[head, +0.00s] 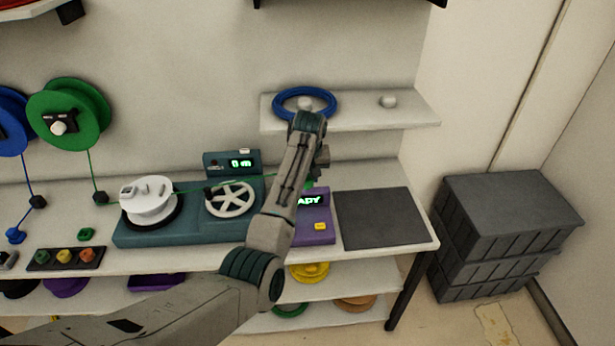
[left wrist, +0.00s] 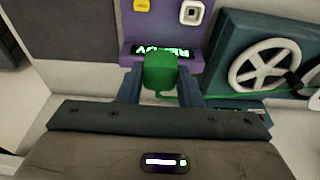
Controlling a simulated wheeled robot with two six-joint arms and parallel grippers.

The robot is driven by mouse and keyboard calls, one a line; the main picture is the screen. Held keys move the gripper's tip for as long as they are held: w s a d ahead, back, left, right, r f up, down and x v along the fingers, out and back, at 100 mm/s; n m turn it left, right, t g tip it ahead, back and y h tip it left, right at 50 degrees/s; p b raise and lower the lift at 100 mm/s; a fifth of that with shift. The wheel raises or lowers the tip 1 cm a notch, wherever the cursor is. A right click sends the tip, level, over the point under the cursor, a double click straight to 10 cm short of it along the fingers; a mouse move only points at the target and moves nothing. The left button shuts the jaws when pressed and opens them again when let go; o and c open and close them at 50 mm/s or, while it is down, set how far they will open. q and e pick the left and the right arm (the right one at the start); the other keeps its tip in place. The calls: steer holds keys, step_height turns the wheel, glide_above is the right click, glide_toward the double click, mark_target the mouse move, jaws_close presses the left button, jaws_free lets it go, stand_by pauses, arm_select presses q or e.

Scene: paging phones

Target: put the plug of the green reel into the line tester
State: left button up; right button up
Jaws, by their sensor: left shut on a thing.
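The green reel (head: 88,98) hangs on the back wall at the left. Its green line runs down through a black guide and across the teal winder to my left gripper (head: 318,174). In the left wrist view, the left gripper (left wrist: 160,84) is shut on the green plug (left wrist: 160,70). The purple line tester (head: 310,237) is partly hidden by my left arm in the head view. The left wrist view shows the tester (left wrist: 163,30) just beyond the plug, with a lit READY display, a yellow button and a white square socket (left wrist: 191,13). The plug is outside that socket. My right gripper is not in view.
A teal winder (head: 130,238) with a white spool and a white wheel stands left of the tester; its counter (head: 240,163) reads 0 m. A dark mat (head: 375,218) lies right of it. A shelf (head: 410,112) holding a blue coil is above. Grey crates (head: 510,210) stand right.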

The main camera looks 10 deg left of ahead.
arm_select(q)
steer(key=shift+d, duration=0.25)
steer(key=shift+a+f, duration=0.1)
steer(key=shift+a, duration=0.25)
steer(key=shift+a+f, duration=0.25)
steer(key=shift+f, duration=0.35)
steer(key=s+a+f, duration=0.1)
steer(key=a+f, duration=0.5)
steer(key=f, duration=0.3)
steer(key=shift+s+b, duration=0.15)
steer(key=shift+b, duration=0.25)
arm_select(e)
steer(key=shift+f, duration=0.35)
arm_select(q)
steer(key=shift+f, duration=0.2)
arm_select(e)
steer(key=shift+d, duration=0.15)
